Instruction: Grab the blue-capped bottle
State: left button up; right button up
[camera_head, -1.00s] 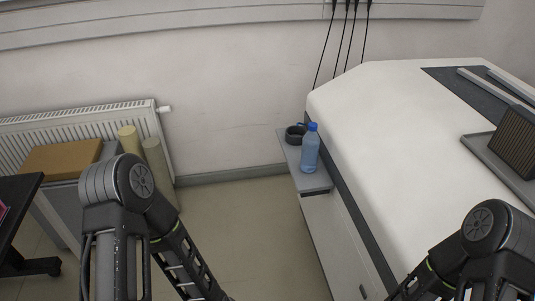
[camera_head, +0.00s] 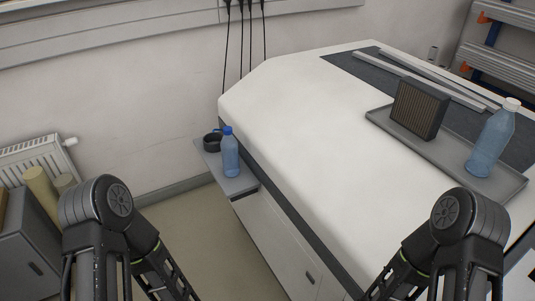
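The blue-capped bottle (camera_head: 231,154) is clear blue and stands upright on a small grey side shelf (camera_head: 240,185) at the left edge of the white table. A second blue bottle with a white cap (camera_head: 491,139) stands on a grey tray at the right. The ends of both arms run below the picture, so neither gripper shows.
A dark mug (camera_head: 212,142) stands just left of the blue-capped bottle. The white table (camera_head: 290,130) carries a grey tray (camera_head: 408,142) with a dark ribbed box (camera_head: 419,108). A radiator (camera_head: 38,150) is on the left wall. Some floor is open between the radiator and the table.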

aim_at(229, 147)
jog(key=i+j+z, duration=0.1)
jog(key=z, duration=0.3)
jog(key=j+z, duration=0.6)
jog(key=z, duration=0.25)
jog(key=j+z, duration=0.25)
jog(key=z, duration=0.15)
jog(key=j+z, duration=0.25)
jog(key=z, duration=0.15)
jog(key=k+j+z, duration=0.1)
jog(key=j, duration=0.35)
jog(key=k+j+z, duration=0.1)
jog(key=k+j, duration=0.15)
jog(key=j, duration=0.2)
jog(key=k+j+z, duration=0.1)
jog(key=k+j, duration=0.15)
jog(key=j, duration=0.2)
jog(key=k+j+z, duration=0.1)
jog(key=j, duration=0.3)
jog(key=k+j+z, duration=0.1)
jog(key=k+j, duration=0.25)
